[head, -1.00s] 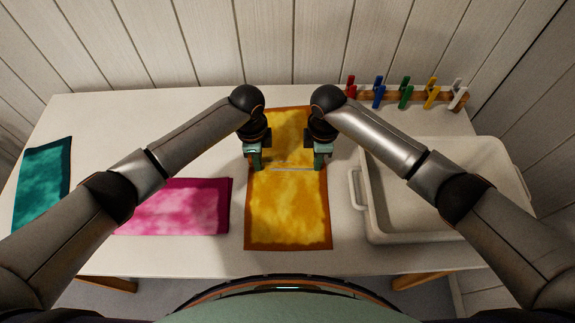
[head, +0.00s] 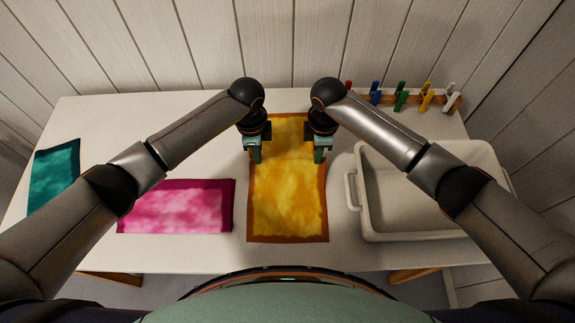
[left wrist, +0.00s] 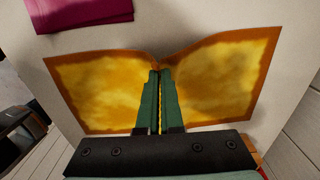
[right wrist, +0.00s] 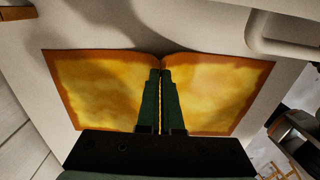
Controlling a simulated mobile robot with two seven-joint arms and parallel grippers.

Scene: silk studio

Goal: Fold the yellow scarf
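The yellow scarf (head: 289,205) with an orange-brown border lies lengthwise on the middle of the white table, its far part between my arms. A faint crosswise crease runs between my grippers. My left gripper (head: 255,158) is at the scarf's left edge, my right gripper (head: 319,158) at its right edge. In the left wrist view the closed fingers (left wrist: 158,75) pinch the scarf's border, which dips into a notch there. In the right wrist view the closed fingers (right wrist: 161,75) also hold the border, with yellow cloth showing between them.
A folded pink cloth (head: 175,208) lies left of the scarf, and a teal cloth (head: 54,178) at the far left. A white tub (head: 354,205) with a handle stands close on the right. Several coloured clothes-pegs (head: 400,97) stand on a wooden rail at the back right.

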